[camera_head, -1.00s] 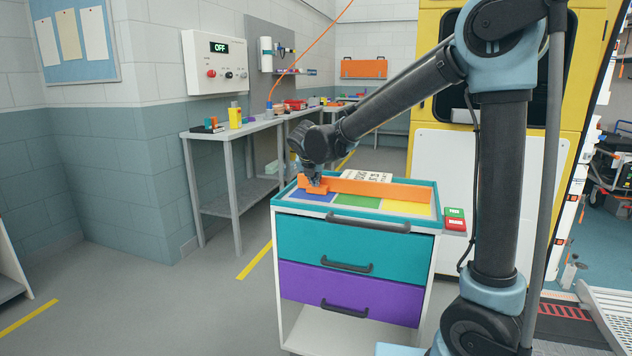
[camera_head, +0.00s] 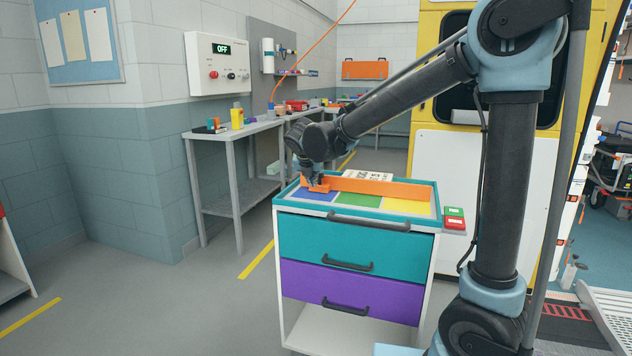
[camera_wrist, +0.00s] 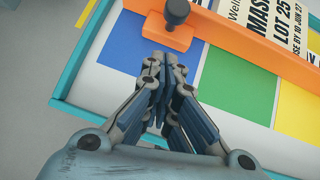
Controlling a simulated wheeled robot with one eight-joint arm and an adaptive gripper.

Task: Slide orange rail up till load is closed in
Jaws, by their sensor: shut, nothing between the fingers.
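The orange rail (camera_head: 382,188) lies across the top of the cart. Its block end with a dark knob shows in the wrist view, and the long bar of the rail (camera_wrist: 235,42) runs off to the right. The load, a white packet with black print (camera_wrist: 270,22), lies on the far side of the rail, partly out of the wrist view. My gripper (camera_wrist: 163,85) is shut and empty, its fingertips on the near side of the block, close to it. I cannot tell whether they touch it. The packet (camera_head: 367,175) also shows behind the rail in the head view.
The cart top has a teal rim (camera_head: 300,206) and blue, green and yellow fields. A green box and a red box (camera_head: 455,222) sit at its right edge. A workbench (camera_head: 225,133) with small items stands behind left. The floor left of the cart is clear.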

